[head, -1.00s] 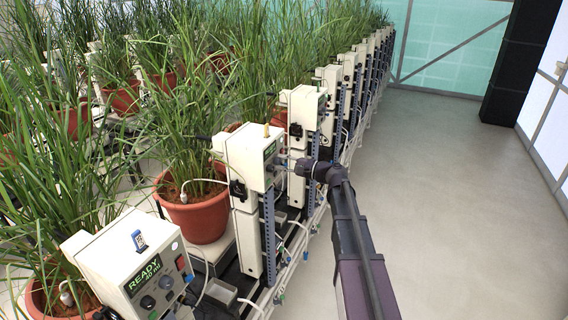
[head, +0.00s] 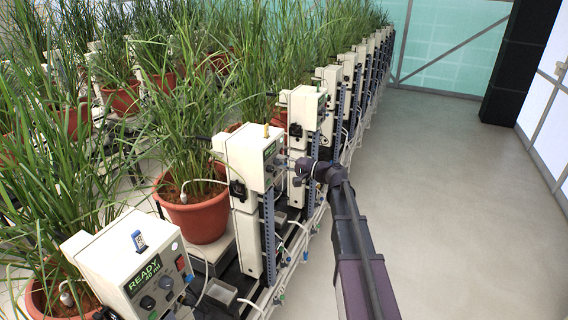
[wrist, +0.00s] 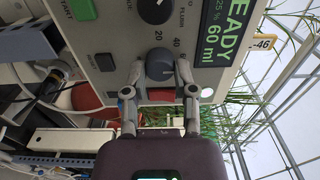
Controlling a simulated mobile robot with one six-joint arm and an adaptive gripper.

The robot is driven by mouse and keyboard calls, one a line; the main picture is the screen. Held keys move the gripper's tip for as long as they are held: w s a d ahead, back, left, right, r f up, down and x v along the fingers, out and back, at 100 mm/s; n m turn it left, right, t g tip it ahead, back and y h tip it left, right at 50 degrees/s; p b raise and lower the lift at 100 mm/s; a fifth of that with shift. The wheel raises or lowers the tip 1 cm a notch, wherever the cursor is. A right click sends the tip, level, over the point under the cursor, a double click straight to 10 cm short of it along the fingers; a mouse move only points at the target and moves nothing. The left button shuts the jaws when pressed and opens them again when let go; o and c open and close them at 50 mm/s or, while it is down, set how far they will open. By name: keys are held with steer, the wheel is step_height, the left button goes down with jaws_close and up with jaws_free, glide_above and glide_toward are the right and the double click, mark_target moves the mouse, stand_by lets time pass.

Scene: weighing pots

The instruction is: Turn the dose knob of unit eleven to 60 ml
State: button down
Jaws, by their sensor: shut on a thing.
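The dose knob (wrist: 160,62) is a dark round knob on a cream control panel, with 20 and 40 printed beside it in the wrist view. My gripper (wrist: 162,70) is shut on it, one finger on each side. The panel's display (wrist: 213,38) reads READY, 25 % and 60 ml. In the head view my gripper (head: 299,167) reaches the front of a cream unit (head: 246,150), second from the camera. The knob is hidden there, and the unit's number is not readable.
A nearer unit (head: 140,262) shows READY 40 ml. Another unit (head: 305,108) stands just beyond, with more in a row. A second dark knob (wrist: 155,10) and a green START button (wrist: 80,9) sit close to the held knob. The floor (head: 445,210) at right is clear.

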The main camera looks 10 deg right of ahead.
steer(key=shift+a, duration=0.1)
steer(key=shift+c, duration=2)
jaws_free()
steer(key=shift+a, duration=0.1)
steer(key=shift+s+d, duration=0.2)
steer(key=shift+d, duration=0.2)
steer(key=v, duration=1.1)
steer(key=shift+s, duration=0.15)
